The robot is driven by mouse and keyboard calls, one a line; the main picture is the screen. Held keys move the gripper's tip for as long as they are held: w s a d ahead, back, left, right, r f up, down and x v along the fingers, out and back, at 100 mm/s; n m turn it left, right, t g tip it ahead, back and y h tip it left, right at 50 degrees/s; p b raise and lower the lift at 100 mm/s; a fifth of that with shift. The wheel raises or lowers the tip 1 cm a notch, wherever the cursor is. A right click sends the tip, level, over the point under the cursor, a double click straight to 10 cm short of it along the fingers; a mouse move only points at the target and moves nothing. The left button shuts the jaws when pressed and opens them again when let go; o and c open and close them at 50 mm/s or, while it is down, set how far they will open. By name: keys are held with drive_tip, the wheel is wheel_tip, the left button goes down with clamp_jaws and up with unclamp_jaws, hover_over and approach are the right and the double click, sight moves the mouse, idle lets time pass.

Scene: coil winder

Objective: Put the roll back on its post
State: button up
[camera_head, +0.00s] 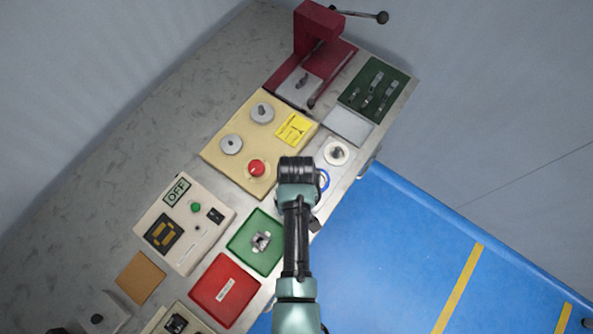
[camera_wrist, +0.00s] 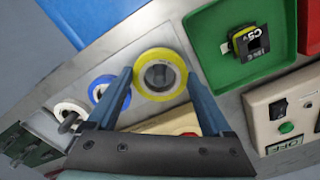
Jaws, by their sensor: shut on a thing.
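The yellow roll (camera_wrist: 160,54) is between the two finger tips of my gripper (camera_wrist: 159,74) in the wrist view, which is shut on its sides. It looks larger than the other rolls. Something grey shows through its hole; I cannot tell whether that is a post or how high the roll is above the plate. The blue roll (camera_wrist: 98,80) and the white roll (camera_wrist: 58,108) stand beside it on the light plate (camera_wrist: 150,34). In the head view the blue roll (camera_head: 324,180) is partly covered by my wrist, the white roll (camera_head: 329,160) is clear, and the yellow roll is hidden.
The green tray (camera_head: 239,246) with a grey and black part lies near my arm, with the red tray (camera_head: 224,290) beyond it. The beige panel (camera_head: 215,152) with a red button is beside my wrist. A red press (camera_head: 318,28) stands at the bench's far end.

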drive_tip(key=shift+f+b, duration=0.9)
drive_tip(key=shift+f, duration=0.45)
drive_tip(key=o, duration=1.1)
drive_tip(key=shift+r, duration=0.15)
wheel_tip(320, 180, up, 13)
drive_tip(key=shift+f, duration=0.1)
drive_tip(key=shift+w, duration=0.1)
